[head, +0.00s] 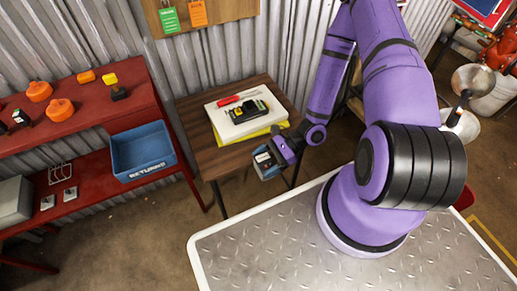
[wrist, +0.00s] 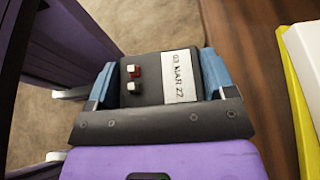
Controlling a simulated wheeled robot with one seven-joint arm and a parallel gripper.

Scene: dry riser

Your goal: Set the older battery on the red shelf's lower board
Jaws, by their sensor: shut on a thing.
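In the wrist view the battery has red and white terminals and a white label reading "03 MAR 22". Blue parts flank it on both sides; I cannot tell whether they are pads or casing. The battery also shows in the head view (head: 264,160). The red shelf (head: 140,92) stands at the left. Its lower board (head: 95,208) has a bare stretch in front. No second dated battery label is readable.
A blue bin (head: 143,152) marked "RETURNS" stands on the lower board's right part. Small metal pieces (head: 70,193) and a grey box (head: 12,200) are further left. The upper board holds orange items. The wooden table (head: 207,160) carries stacked white and yellow things with a black-yellow device.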

